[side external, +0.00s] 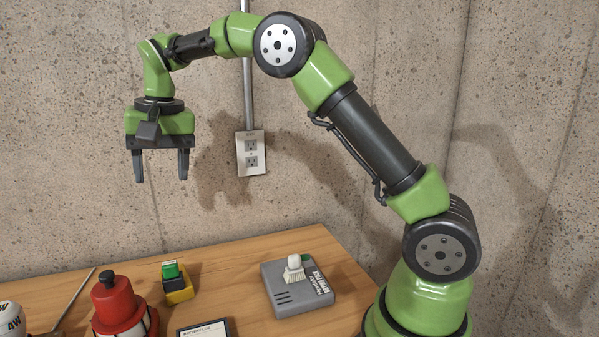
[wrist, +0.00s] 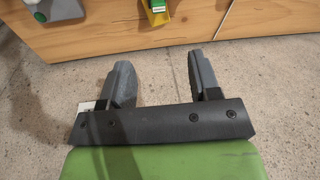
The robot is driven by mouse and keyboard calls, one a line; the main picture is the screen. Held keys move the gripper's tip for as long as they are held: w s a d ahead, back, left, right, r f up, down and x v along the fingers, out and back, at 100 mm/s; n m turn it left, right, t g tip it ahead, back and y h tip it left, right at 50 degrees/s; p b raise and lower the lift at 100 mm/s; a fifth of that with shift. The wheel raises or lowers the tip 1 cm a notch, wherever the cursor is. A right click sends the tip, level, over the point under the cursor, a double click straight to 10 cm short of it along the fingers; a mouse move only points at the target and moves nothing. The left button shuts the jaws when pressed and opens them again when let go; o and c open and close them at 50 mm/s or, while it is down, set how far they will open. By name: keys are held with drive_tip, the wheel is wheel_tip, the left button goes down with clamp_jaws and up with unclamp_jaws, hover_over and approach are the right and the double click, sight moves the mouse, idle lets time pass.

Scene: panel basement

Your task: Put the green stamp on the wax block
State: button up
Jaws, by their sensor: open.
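A small green block (side external: 171,270), which looks like the green stamp, sits at the top of a yellow and black block (side external: 181,290) on the wooden table. I cannot tell whether the two are separate pieces. In the wrist view the green part (wrist: 158,7) and yellow part (wrist: 158,18) show at the top edge, partly cut off. I cannot pick out the wax block with certainty. My gripper (side external: 161,180) is open and empty, pointing down high above the table. Its two fingers (wrist: 160,62) are apart in the wrist view, with bare floor between them.
A red, black-knobbed object (side external: 115,305) stands at the front left, beside a white rounded item (side external: 10,318). A dark-framed card (side external: 205,330) lies in front. The wooden table (side external: 235,265) has clear room between them.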

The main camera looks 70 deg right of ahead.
drive_tip(key=s+r+n+t, duration=0.1)
drive_tip(key=s+r, duration=0.4)
drive_tip(key=s, duration=0.1)
drive_tip(key=s+a+n+t, duration=0.1)
drive_tip(key=s+t, duration=0.1)
drive_tip(key=s, duration=0.8)
drive_tip(key=s+a+f+n+t+y, duration=0.1)
drive_tip(key=s+t, duration=0.1)
drive_tip(key=s, duration=0.8)
drive_tip(key=shift+a+n+t+y, duration=0.15)
drive_tip(key=shift+n+t+y, duration=0.15)
drive_tip(key=shift+f, duration=0.1)
